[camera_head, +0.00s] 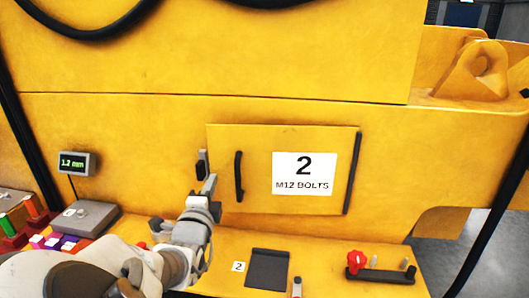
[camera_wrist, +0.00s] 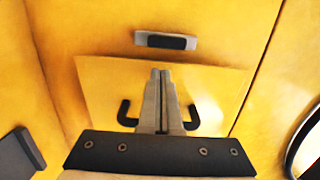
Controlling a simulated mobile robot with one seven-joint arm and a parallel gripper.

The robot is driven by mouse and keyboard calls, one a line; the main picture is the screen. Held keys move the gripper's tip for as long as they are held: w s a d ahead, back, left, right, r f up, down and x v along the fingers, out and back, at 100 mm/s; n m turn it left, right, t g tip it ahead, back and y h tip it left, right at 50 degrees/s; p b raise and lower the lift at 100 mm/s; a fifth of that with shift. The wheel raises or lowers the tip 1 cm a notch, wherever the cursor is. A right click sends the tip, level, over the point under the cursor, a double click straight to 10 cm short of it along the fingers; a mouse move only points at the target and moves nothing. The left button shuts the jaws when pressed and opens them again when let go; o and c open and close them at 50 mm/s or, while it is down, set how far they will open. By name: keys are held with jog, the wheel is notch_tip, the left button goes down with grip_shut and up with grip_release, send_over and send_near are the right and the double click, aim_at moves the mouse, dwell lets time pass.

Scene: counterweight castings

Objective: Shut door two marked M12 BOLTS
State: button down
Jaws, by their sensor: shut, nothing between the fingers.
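Door two (camera_head: 255,190) is a yellow panel with a white label (camera_head: 304,173) reading "2 M12 BOLTS". It looks flush or nearly flush with the yellow wall; I cannot tell if a small gap is left. Its black bar handle (camera_head: 239,177) is near its left edge. A small grey and black catch (camera_head: 202,165) is on the wall just left of the door. My gripper (camera_head: 211,184) is shut and empty in front of the door's left edge. In the wrist view my shut fingers (camera_wrist: 160,75) hide the handle's middle; the handle's ends (camera_wrist: 125,112) show on both sides.
A dark strip (camera_head: 353,173) runs along the door's right edge. The ledge below carries a dark square pad (camera_head: 268,268), a small "2" tag (camera_head: 238,266) and a red knob (camera_head: 356,260) on a black rack. A gauge reading 1.2 mm (camera_head: 76,163) stands at left.

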jog(key=shift+w, duration=0.55)
jog(key=shift+w+a+m+h, duration=0.15)
jog(key=shift+w+m+h, duration=0.35)
jog(key=shift+w, duration=0.65)
jog(key=shift+s, duration=0.2)
